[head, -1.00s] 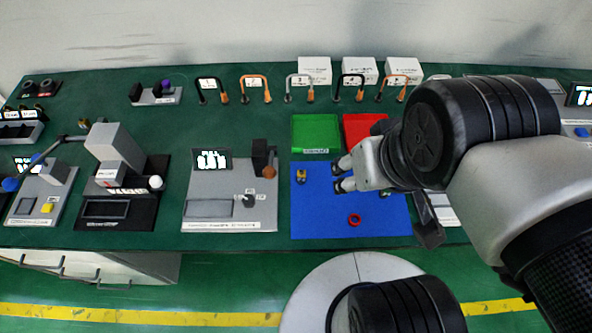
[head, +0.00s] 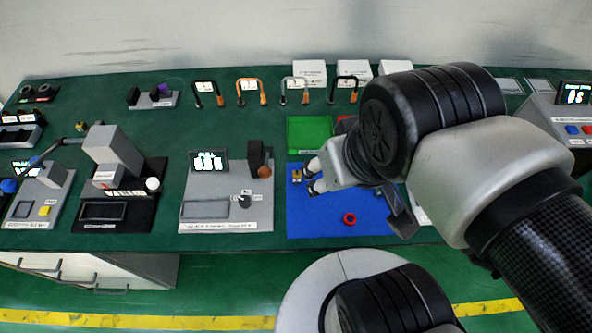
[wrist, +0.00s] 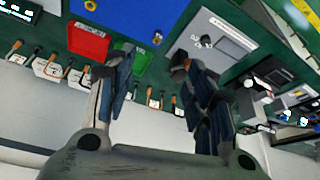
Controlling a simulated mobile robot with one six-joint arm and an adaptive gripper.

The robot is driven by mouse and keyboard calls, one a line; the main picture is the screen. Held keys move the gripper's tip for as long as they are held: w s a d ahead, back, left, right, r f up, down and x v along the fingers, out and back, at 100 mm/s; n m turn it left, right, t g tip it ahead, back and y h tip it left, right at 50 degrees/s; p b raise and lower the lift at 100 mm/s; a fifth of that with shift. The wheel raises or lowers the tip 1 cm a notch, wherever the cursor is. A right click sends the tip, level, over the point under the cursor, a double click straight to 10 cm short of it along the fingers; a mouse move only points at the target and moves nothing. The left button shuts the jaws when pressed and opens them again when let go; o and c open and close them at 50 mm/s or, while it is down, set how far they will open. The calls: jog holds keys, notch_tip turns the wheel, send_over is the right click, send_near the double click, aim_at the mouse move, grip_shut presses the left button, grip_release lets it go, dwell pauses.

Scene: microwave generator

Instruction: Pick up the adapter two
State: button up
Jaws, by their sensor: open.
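A small brass-coloured piece (head: 297,175) stands near the left edge of the blue mat (head: 318,225). A red ring (head: 349,218) lies farther right and nearer the front of the mat. I cannot read which one is adapter two. My gripper (head: 313,177) is open and empty, just right of the brass piece and apparently above the mat. In the wrist view the brass piece (wrist: 157,38) shows beyond the gap between my fingers (wrist: 148,72). My arm hides the right part of the mat.
A green tray (head: 309,134) lies behind the mat, with a red tray (wrist: 88,42) beside it. A grey panel device (head: 226,212) with a knob stands left of the mat. Cable loops (head: 251,92) and white boxes (head: 309,73) line the back.

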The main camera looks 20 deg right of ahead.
jog(key=shift+c, duration=0.4)
jog(key=g+p, duration=0.2)
jog(key=g, duration=0.3)
send_over(297, 172)
jog(key=f, duration=2.5)
jog(key=shift+d, duration=0.35)
jog(key=shift+a+f+b, duration=0.2)
jog(key=shift+f+b, duration=0.35)
jog(key=shift+f, duration=0.75)
jog(key=shift+a+f+b, duration=0.15)
jog(key=shift+f+b, duration=0.35)
jog(key=shift+f, duration=0.8)
jog(key=shift+c, duration=0.2)
grip_shut()
